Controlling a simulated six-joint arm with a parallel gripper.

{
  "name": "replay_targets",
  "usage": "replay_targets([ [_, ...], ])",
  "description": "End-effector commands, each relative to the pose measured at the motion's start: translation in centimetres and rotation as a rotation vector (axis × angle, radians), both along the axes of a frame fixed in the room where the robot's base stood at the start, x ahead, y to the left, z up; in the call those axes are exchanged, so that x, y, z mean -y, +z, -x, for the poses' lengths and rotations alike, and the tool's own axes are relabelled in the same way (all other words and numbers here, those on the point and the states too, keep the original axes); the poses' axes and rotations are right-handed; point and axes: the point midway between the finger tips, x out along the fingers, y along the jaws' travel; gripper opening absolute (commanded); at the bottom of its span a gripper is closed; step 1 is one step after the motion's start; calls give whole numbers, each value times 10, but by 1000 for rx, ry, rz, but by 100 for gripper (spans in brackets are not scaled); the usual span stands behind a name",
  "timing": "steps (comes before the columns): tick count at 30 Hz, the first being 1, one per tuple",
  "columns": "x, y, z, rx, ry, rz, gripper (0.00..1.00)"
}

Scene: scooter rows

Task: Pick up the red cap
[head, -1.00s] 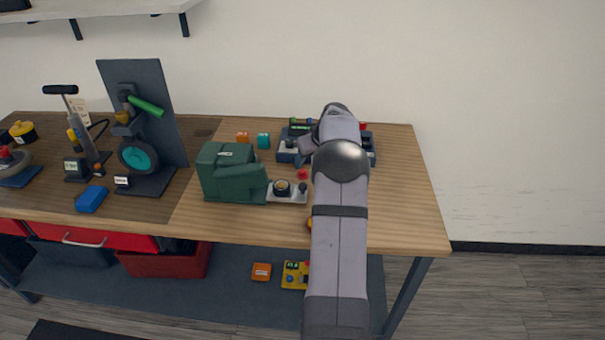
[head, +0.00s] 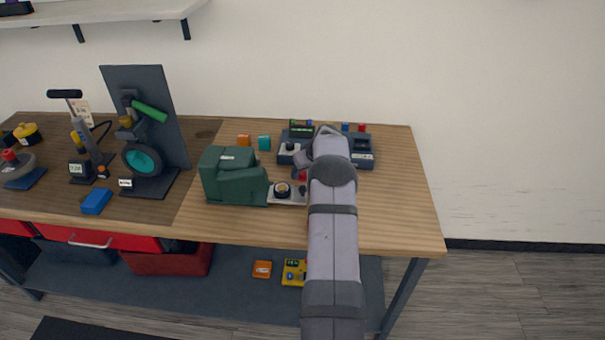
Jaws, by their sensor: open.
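A small red cap (head: 303,175) is on the wooden bench, just right of the dark green machine. It is partly covered by my gripper and arm. My gripper (head: 300,164) is open and close above the cap, at its back edge in the picture. The fingertips are small and partly hidden by my wrist, so I cannot tell whether they touch the cap. Nothing shows held in it.
A dark tray (head: 361,160) with small parts lies behind my arm. Orange (head: 244,140) and teal (head: 264,142) blocks sit at the back. The bench's right end is clear.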

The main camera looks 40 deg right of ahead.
Motion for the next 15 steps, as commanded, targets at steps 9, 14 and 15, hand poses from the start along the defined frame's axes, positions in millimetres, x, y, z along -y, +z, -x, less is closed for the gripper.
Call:
replay_targets([
  [9,0,-2,-1,0,0,0,45],
  [14,0,-2,-1,0,0,0,11],
  [15,0,-2,-1,0,0,0,10],
])
